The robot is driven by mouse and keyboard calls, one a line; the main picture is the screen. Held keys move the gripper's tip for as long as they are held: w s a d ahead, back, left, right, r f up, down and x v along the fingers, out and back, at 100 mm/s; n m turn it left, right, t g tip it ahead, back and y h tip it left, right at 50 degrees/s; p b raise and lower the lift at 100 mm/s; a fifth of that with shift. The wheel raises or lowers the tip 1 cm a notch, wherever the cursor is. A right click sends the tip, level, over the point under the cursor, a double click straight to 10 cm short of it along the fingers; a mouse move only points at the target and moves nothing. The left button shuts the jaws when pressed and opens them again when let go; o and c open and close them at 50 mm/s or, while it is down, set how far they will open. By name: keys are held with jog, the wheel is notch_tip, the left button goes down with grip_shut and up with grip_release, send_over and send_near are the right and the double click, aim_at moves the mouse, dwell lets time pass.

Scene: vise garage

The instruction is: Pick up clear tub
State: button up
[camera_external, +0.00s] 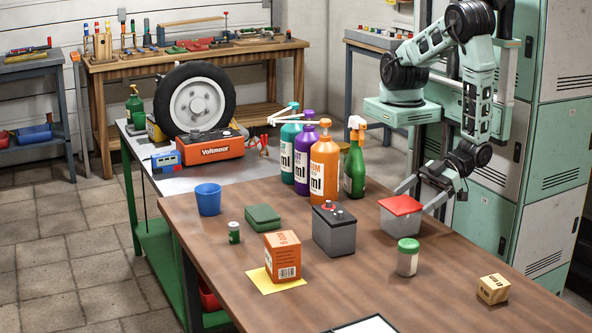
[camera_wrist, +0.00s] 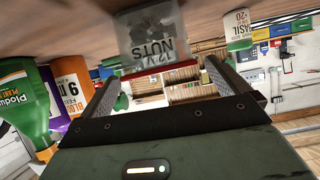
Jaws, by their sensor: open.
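The clear tub (camera_external: 400,220) has a red lid and stands on the brown table, toward its right side. In the wrist view the tub (camera_wrist: 152,38) appears upside down, see-through and greyish, with "NUTS" lettering. My gripper (camera_external: 410,202) is open at the tub's far side, with its two fingers reaching along either side of the red lid. In the wrist view my gripper (camera_wrist: 160,75) shows the fingers spread wide, with the tub between and slightly ahead of the tips. Whether a finger touches the tub I cannot tell.
A green-lidded jar (camera_external: 407,259) stands close in front of the tub. A grey battery (camera_external: 334,232) is left of it. An orange bottle (camera_external: 324,170) and a green spray bottle (camera_external: 355,172) stand behind left.

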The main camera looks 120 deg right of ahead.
aim_at(403, 204)
jog(key=shift+r+t, duration=0.2)
jog(key=shift+t, duration=0.1)
jog(key=shift+w, duration=0.25)
jog(key=shift+b+x, duration=1.1)
jog(key=shift+x, duration=1.2)
jog(key=shift+r, duration=0.1)
jog(key=c, duration=1.2)
